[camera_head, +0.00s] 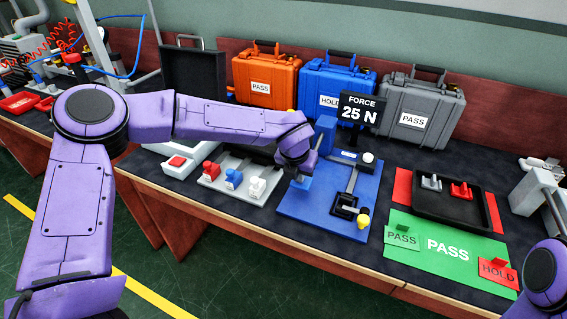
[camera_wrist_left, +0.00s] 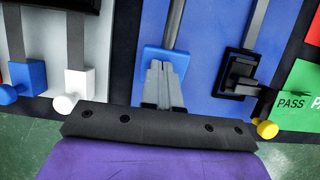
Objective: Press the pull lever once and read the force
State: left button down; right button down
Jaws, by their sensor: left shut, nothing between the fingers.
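The blue test fixture plate (camera_head: 325,215) lies on the bench, with a tall blue post (camera_head: 326,132) at its back. A display (camera_head: 360,108) behind it reads FORCE 25 N. In the left wrist view, a blue block (camera_wrist_left: 178,53) on a grey rod (camera_wrist_left: 175,20) looks like the pull lever. My left gripper (camera_head: 297,181) is over the left part of the plate. In the left wrist view its fingers (camera_wrist_left: 163,88) are shut and empty, overlapping the front of the block; I cannot tell if they touch. My right gripper is out of view; only its arm shows.
Red, blue and white levers (camera_head: 232,178) stand left of the plate. A black clamp (camera_head: 345,207) with a yellow knob (camera_head: 363,219) is on the plate's right. A black tray (camera_head: 450,207) and green PASS mat (camera_head: 425,242) lie to the right. Orange, blue and grey cases (camera_head: 420,112) stand behind.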

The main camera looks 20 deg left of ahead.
pick_arm(q)
jog(key=shift+s+d+f, duration=0.15)
jog(key=shift+s+f, duration=0.1)
jog(key=shift+f, duration=0.3)
jog(key=shift+r, duration=0.1)
jog(key=shift+r+p, duration=0.35)
jog(key=shift+p, duration=0.15)
notch_tip(320, 180, up, 4)
jog(key=p, duration=0.3)
jog(key=shift+s+f, duration=0.1)
jog(key=shift+f, duration=0.1)
jog(key=b+v, duration=0.1)
jog(key=v, duration=0.9)
jog(key=shift+r, duration=0.3)
jog(key=shift+a, duration=0.2)
